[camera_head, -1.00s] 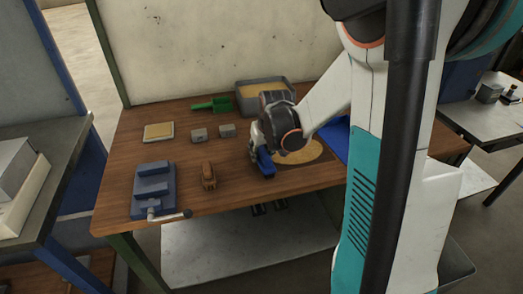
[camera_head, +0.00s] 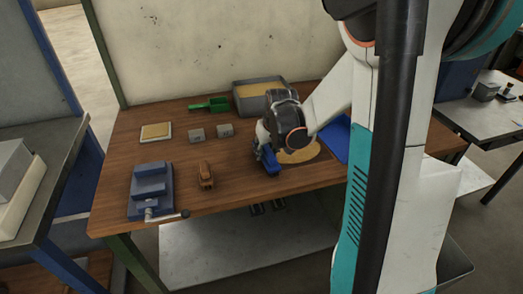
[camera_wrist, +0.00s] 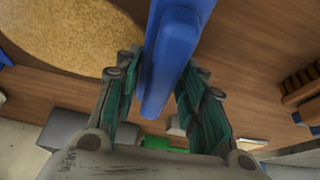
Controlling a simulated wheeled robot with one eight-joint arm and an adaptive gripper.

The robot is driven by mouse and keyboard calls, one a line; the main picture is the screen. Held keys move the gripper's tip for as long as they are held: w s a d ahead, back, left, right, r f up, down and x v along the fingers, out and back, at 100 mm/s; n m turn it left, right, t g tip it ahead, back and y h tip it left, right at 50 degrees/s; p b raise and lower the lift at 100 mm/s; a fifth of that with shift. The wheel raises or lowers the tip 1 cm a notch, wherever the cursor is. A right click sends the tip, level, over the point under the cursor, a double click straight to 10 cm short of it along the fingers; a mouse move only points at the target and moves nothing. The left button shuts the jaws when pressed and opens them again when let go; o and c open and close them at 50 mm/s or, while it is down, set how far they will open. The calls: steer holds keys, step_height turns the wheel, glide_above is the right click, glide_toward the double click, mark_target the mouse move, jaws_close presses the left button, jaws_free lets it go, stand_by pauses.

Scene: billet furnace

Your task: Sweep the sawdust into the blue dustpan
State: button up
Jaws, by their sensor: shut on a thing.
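The sawdust (camera_head: 302,152) is a flat, roundish tan patch on the wooden bench; it also fills the upper left of the wrist view (camera_wrist: 65,35). The blue dustpan (camera_head: 336,140) lies to its right, partly hidden by my arm. My gripper (camera_head: 264,152) is shut on a blue tool (camera_head: 271,163), seemingly a brush, at the left edge of the sawdust. In the wrist view the tool (camera_wrist: 168,60) stands between the fingers, beside the sawdust. I cannot tell whether its lower edge touches the bench.
A blue vise (camera_head: 151,190) and a brown wooden item (camera_head: 206,175) stand to the left. Behind are two grey blocks (camera_head: 197,135), a yellow-topped tray (camera_head: 156,132), a green scoop (camera_head: 211,104) and a grey bin (camera_head: 240,104). Bare bench lies between them.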

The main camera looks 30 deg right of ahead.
steer(key=shift+s+d+b, duration=0.15)
steer(key=shift+s+d, duration=0.5)
steer(key=shift+d, duration=2.75)
steer(key=shift+s+d+b, duration=0.1)
steer(key=shift+s+d, duration=0.6)
steer(key=shift+d, duration=2.7)
steer(key=shift+s+d+b, duration=0.15)
steer(key=shift+s+d, duration=0.5)
steer(key=shift+d, duration=2.75)
step_height(320, 180, up, 6)
steer(key=a+p, duration=0.2)
steer(key=p, duration=0.2)
steer(key=shift+w, duration=0.2)
steer(key=shift+f, duration=0.1)
